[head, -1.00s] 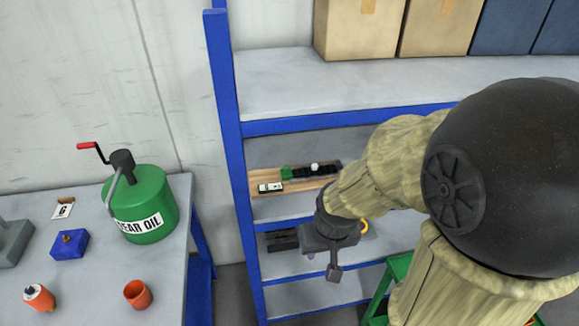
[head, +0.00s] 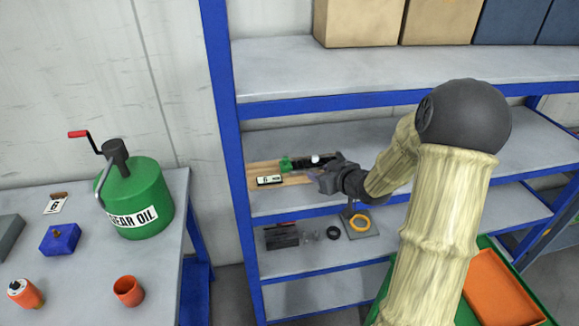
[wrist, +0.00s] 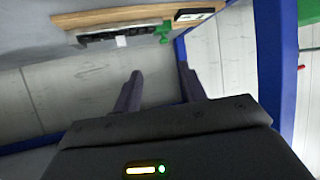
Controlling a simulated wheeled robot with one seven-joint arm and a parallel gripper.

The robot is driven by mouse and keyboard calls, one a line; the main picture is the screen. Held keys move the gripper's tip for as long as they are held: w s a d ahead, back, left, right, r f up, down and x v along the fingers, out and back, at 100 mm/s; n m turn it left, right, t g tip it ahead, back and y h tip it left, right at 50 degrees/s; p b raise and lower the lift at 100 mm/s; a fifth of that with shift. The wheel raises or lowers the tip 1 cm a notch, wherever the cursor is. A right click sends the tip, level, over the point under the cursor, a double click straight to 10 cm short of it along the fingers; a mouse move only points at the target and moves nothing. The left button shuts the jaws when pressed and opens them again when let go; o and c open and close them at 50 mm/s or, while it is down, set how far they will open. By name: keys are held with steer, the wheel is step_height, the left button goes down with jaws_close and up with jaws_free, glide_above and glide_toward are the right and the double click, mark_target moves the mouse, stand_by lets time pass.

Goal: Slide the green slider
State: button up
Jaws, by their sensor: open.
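The green slider (head: 286,163) is at the left end of a black rail on a wooden board (head: 255,176), on the middle shelf of the blue rack. A white block (head: 315,159) sits farther right along the rail. In the wrist view the green slider (wrist: 163,31) is near the top, beside the dark rail (wrist: 105,34). My gripper (head: 318,180) is at the right front part of the board and partly hides it. In the wrist view my gripper (wrist: 160,72) has its two fingers apart with nothing between them, the slider above the gap.
A small label display (head: 269,180) lies on the board's left front. The blue upright (head: 225,130) stands close left. A green oil can (head: 140,200) stands on the left table.

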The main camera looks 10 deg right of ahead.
mark_target(286, 159)
steer(key=shift+w+t+y, duration=0.3)
steer(key=shift+y, duration=0.3)
steer(key=shift+w, duration=0.1)
steer(key=p+x, duration=0.4)
steer(key=x, duration=1.3)
steer(key=shift+w+f, duration=0.15)
steer(key=shift+f, duration=0.05)
jaws_close()
